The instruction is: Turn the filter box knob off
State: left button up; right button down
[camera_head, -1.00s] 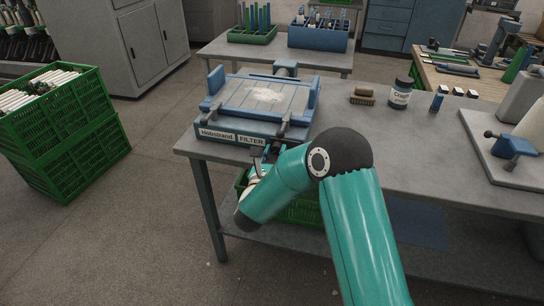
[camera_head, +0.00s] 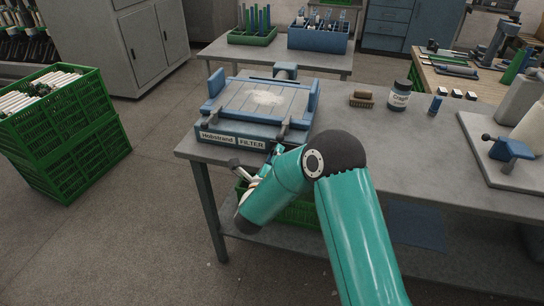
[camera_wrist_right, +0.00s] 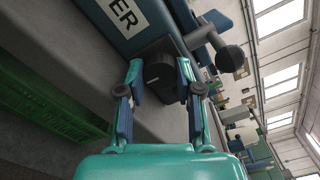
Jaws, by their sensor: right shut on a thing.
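The blue filter box (camera_head: 225,129), labelled "Holmstrand FILTER", sits at the left end of the grey workbench. Its dark knob (camera_wrist_right: 161,70) is on the front face beside the label and shows in the right wrist view. My right gripper (camera_wrist_right: 160,76) has one finger on each side of the knob and is shut on it. In the head view my right gripper (camera_head: 272,158) is at the box's front right corner, partly hidden by my teal arm, and the knob cannot be made out there. My left gripper is not in view.
A brush (camera_head: 361,100), a dark jar (camera_head: 399,96) and a small blue container (camera_head: 436,104) stand on the workbench (camera_head: 420,150) to the right. Clamp arms (camera_wrist_right: 229,57) on the box are close to the gripper. Green crates (camera_head: 75,155) stand on the floor at left.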

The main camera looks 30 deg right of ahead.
jog(key=shift+w+r+n, duration=0.1)
jog(key=shift+r+n, duration=0.05)
jog(key=shift+n, duration=0.15)
jog(key=c, duration=0.8)
grip_release()
jog(key=shift+o, duration=0.2)
jog(key=shift+f, duration=0.2)
jog(key=shift+f, duration=0.3)
jog(key=shift+s+a, duration=0.15)
jog(key=shift+s, duration=0.05)
jog(key=v, duration=0.7)
jog(key=shift+a+r, duration=0.25)
jog(key=shift+r, duration=0.1)
jog(key=shift+s, duration=0.1)
